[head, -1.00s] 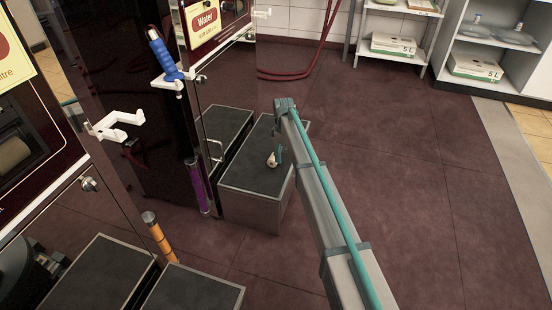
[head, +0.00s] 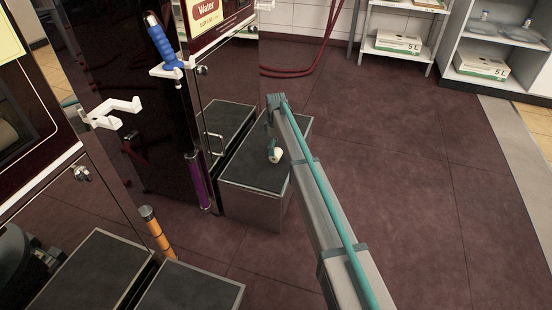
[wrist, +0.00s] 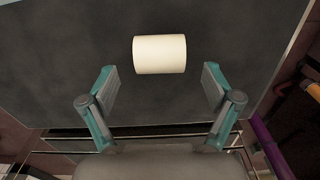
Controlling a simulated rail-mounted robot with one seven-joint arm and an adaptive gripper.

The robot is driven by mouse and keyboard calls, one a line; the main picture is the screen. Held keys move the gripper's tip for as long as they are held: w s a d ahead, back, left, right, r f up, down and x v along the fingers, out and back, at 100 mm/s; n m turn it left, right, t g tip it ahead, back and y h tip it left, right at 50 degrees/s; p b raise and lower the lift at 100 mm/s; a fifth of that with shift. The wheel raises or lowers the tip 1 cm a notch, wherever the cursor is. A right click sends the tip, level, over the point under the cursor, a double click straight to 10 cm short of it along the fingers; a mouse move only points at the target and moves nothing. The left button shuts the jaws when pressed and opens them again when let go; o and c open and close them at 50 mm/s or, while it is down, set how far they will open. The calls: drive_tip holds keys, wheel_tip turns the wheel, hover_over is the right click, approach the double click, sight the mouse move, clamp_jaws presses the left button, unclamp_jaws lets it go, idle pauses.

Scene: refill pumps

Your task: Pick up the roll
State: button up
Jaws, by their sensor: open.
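A cream-white roll (wrist: 159,54) lies on its side on the dark top of a box-like step. In the wrist view it lies just beyond my fingertips, centred between them and apart from both. My gripper (wrist: 160,88) is open and empty, its two fingers spread wider than the roll is long. In the head view the roll (head: 277,155) shows small on the step (head: 261,178), next to my gripper (head: 274,150), which is partly hidden by my arm.
A glossy dark dispenser cabinet with white hooks (head: 112,113) and a blue-handled nozzle (head: 161,46) stands left of the step. A purple-sleeved post (head: 197,181) is close by. Shelves with boxes (head: 397,42) stand at the back right. The floor at right is clear.

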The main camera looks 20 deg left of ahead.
sight(276, 151)
wheel_tip(276, 151, down, 3)
drive_tip(key=shift+f+b, duration=0.2)
drive_tip(key=shift+b, duration=0.45)
drive_tip(key=shift+r, duration=0.1)
drive_tip(key=shift+c, duration=0.3)
drive_tip(key=c, duration=0.8)
drive_tip(key=shift+c, duration=0.2)
drive_tip(key=shift+r, duration=0.1)
